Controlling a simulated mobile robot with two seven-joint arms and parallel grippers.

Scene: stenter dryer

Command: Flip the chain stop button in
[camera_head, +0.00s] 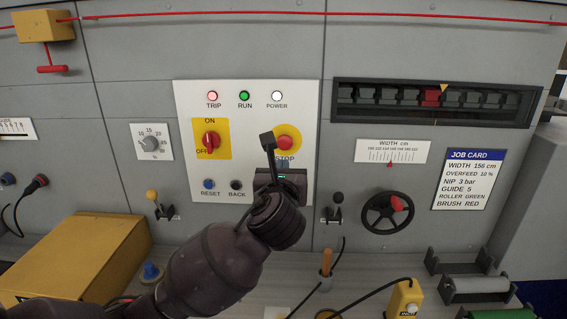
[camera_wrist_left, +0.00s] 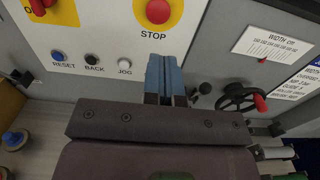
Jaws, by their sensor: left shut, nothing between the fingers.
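The chain stop button is a red mushroom head (camera_head: 285,142) on a yellow surround, marked STOP, on the white control panel (camera_head: 325,100). In the left wrist view the red button (camera_wrist_left: 158,11) shows at the top edge, partly cut off. My left gripper (camera_head: 284,164) is just below the STOP label, pointing toward the panel. In the left wrist view its blue fingers (camera_wrist_left: 165,62) are shut together with nothing between them, below the button in the picture. I cannot tell how far the tips are from the panel. My right gripper is not in view.
The panel also holds a red rotary switch (camera_head: 209,142), a blue RESET button (camera_head: 208,184), a BACK button (camera_head: 236,186) and a JOG button (camera_wrist_left: 125,65). To the right are a black lever (camera_head: 337,205) and a handwheel (camera_head: 387,212). A yellow box (camera_head: 80,258) stands lower left.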

